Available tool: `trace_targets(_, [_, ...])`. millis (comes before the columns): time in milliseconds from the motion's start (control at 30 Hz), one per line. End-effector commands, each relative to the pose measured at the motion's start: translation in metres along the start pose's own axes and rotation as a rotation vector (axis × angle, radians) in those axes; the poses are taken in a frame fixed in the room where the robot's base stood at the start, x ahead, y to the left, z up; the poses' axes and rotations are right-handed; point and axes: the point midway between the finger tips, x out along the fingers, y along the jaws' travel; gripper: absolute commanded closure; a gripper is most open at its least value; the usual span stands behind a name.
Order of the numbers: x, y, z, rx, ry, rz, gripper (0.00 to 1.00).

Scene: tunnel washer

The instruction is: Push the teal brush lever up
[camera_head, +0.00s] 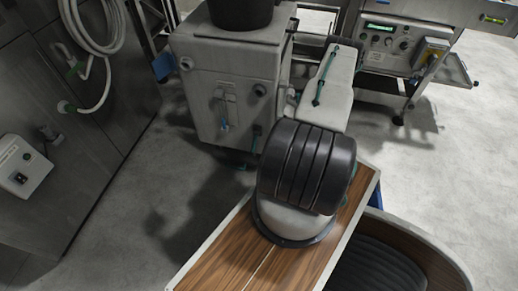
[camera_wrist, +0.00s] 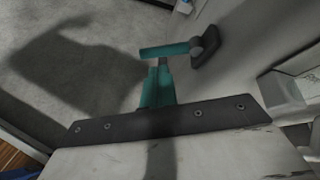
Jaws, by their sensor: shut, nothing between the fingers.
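The teal brush lever (camera_wrist: 165,50) shows in the upper middle of the wrist view as a short bar, nearly level in that picture. Its right end meets a grey pivot on a dark mount (camera_wrist: 206,47) fixed to a grey wall. My gripper (camera_wrist: 160,64) points at the lever from below, its teal fingers shut with nothing between them. The fingertips are at or very close to the bar's underside in the picture; I cannot tell whether they touch. In the head view I cannot make out the lever or my gripper for certain.
A grey machine box (camera_head: 228,85) with a black tub (camera_head: 240,12) on top stands beyond my arm. A control cabinet (camera_head: 395,42) is at the upper right. A hose (camera_head: 100,40) hangs on the left wall. The floor between wall and box is clear.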

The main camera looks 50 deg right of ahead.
Motion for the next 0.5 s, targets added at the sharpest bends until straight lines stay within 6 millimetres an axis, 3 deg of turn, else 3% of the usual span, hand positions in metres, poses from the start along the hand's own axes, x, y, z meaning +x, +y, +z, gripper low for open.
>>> trace_targets(100, [0.001,0.018,-0.035,0.027,0.069,-0.081,1.0])
trace_targets(200, [0.001,0.024,-0.05,0.036,0.102,-0.117,1.0])
trace_targets(500, [0.001,0.026,-0.055,0.037,0.113,-0.129,1.0])
